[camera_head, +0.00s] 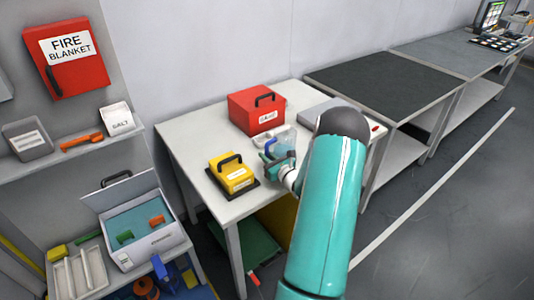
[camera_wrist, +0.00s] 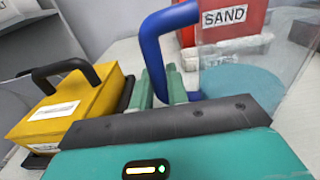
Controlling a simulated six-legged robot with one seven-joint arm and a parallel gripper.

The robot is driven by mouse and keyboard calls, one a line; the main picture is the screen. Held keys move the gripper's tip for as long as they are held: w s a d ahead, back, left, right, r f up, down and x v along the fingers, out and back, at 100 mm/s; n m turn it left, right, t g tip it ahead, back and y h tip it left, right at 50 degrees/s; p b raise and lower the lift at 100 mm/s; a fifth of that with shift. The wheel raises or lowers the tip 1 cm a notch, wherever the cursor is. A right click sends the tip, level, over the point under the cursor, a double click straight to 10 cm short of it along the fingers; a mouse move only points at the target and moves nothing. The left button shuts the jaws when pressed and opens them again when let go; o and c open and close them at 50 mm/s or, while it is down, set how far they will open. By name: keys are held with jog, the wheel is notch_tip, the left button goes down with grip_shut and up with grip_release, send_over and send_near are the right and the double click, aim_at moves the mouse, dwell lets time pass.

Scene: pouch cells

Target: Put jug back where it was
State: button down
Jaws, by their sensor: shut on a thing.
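The jug (camera_wrist: 262,62) is clear, with a thick blue handle, and shows at the right of the wrist view. In the head view the jug (camera_head: 286,137) is over the white table (camera_head: 187,138), in front of the red box and partly hidden by my arm. My gripper (camera_wrist: 172,84) has its green fingers shut on the blue handle (camera_wrist: 150,48). In the head view my gripper (camera_head: 283,163) is at the jug's near side. I cannot tell whether the jug's base touches the table.
A yellow box (camera_head: 233,174) with a black handle sits on a dark mat to the left. A red box (camera_head: 257,110) labelled SAND stands behind. A flat grey thing (camera_head: 322,113) lies to the right. A dark-topped table (camera_head: 387,84) adjoins on the right, its top clear.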

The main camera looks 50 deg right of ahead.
jog(key=c, duration=1.4)
grip_release()
jog(key=shift+f, duration=0.1)
jog(key=shift+o, duration=0.2)
